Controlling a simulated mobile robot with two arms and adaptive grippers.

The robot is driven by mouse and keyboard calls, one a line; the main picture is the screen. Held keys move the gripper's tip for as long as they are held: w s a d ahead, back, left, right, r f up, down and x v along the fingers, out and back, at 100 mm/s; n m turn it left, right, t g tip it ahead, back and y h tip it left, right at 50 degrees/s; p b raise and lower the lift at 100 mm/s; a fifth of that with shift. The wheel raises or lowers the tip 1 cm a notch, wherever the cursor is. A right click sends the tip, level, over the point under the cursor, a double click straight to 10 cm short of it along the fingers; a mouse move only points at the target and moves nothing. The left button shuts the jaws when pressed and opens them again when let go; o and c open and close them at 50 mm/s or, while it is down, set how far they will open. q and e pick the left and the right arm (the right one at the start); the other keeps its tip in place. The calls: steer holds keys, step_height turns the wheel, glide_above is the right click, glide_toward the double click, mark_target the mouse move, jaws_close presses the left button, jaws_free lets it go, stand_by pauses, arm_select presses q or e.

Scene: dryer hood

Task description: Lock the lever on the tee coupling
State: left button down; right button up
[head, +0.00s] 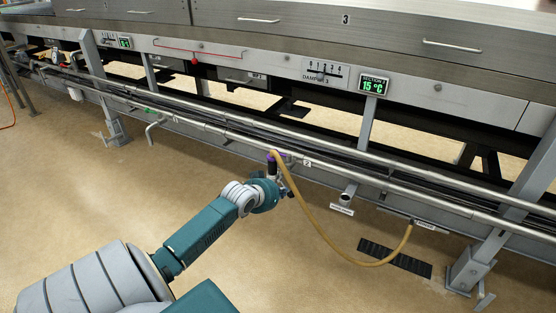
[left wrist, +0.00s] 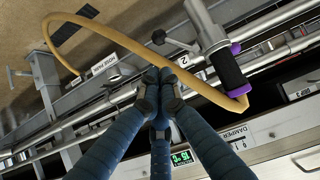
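The tee coupling (left wrist: 228,66) has a black body with purple rings and joins a tan hose to a steel pipe stub. In the head view its purple top (head: 272,155) shows just beyond my left gripper (head: 278,184). A lever with a black ball knob (left wrist: 159,37) sticks out from the stub towards the left in the left wrist view. My left gripper (left wrist: 160,88) has its fingertips drawn together, with nothing visible between them. The fingertips appear below the knob in that picture, with a gap. My right gripper is in neither view.
The tan hose (head: 325,238) loops down near the floor to a labelled port (head: 412,222). Long steel pipes (head: 385,182) run along the machine. A black floor grate (head: 395,258) lies below. A support leg (head: 470,270) stands at right. The floor in front is largely clear.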

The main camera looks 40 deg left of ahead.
arm_select(q)
steer(key=shift+v, duration=1.25)
